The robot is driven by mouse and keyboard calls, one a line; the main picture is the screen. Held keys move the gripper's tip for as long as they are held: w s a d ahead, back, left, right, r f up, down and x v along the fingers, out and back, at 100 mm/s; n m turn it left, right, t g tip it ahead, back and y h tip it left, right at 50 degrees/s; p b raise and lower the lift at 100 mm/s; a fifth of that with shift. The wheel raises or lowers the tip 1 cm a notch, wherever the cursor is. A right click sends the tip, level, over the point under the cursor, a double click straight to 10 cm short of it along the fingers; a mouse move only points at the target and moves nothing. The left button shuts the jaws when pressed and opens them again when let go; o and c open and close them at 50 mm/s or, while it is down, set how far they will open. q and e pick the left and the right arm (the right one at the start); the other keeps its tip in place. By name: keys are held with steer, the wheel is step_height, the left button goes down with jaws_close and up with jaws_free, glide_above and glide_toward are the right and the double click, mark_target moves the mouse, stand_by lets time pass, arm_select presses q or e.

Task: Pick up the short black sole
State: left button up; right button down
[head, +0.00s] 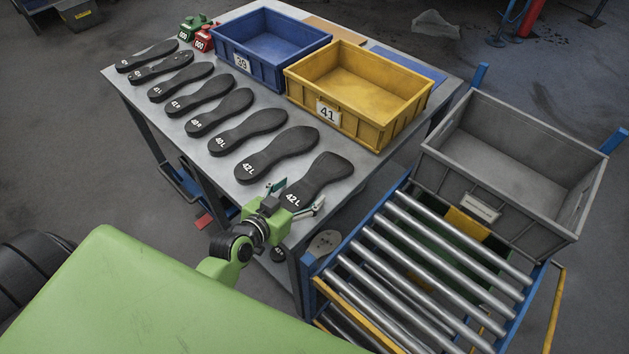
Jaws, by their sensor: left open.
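Several black soles with white size marks lie in a row on the grey table (225,155). The nearest sole (322,178), marked 42 L, looks shorter and broader than the sole beside it (277,154), also marked 42 L. I take the nearest one as the short black sole, though its length is hard to judge from this angle. My left gripper (295,197) is open at its marked near end, with its fingers spread to either side. My right gripper is out of view.
A blue bin (265,68) marked 39 and a yellow bin (335,119) marked 41 stand behind the row. Red and green weights (203,40) sit at the far left. A roller conveyor (425,265) and a grey crate (497,205) are on the right.

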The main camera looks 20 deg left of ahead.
arm_select(q)
steer(key=c, duration=1.3)
steer(key=shift+c, duration=0.2)
steer(key=shift+r, duration=0.15)
